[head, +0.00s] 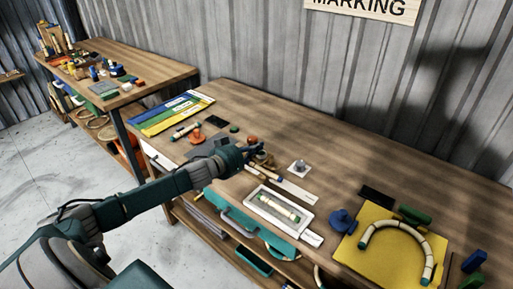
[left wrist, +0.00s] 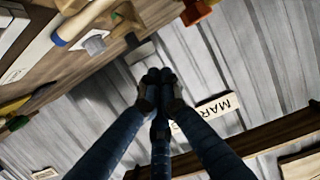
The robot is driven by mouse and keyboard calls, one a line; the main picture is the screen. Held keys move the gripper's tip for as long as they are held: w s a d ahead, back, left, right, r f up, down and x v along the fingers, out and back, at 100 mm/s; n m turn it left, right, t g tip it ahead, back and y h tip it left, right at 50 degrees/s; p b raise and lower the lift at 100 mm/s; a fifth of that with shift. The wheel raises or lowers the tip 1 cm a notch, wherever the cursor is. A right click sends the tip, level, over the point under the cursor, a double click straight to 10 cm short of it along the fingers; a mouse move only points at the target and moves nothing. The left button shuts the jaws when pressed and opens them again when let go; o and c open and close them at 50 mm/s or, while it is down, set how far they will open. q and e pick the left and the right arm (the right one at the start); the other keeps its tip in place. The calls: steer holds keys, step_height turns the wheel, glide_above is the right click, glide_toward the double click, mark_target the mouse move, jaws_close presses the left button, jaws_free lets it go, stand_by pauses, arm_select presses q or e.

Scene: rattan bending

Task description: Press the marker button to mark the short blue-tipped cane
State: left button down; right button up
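The short pale cane with a blue tip (head: 278,178) lies on the marking bench, partly hidden behind my left gripper. It also shows at the top left of the left wrist view (left wrist: 84,22). A grey knob on a pale square base, which looks like the marker button (head: 299,166), stands just right of the cane, and also shows in the left wrist view (left wrist: 95,43). My left gripper (head: 259,149) is above the bench, left of the button and apart from it. Its fingertips (left wrist: 158,76) meet with nothing visible between them. My right gripper is not in view.
A pale tray (head: 250,196) holding a green-tipped cane is at the bench front. A curved cane (head: 371,226) lies on a yellow board (head: 360,262) at the right. Bare bench lies behind the button.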

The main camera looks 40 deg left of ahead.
mark_target(261, 152)
arm_select(q)
steer(key=shift+f, duration=0.4)
step_height(261, 152, down, 2)
steer(key=shift+f+b, duration=0.15)
steer(key=shift+b, duration=0.35)
step_height(261, 152, up, 4)
steer(key=p, duration=0.4)
steer(key=b+v, duration=0.1)
steer(key=v, duration=0.9)
steer(key=shift+r, duration=0.2)
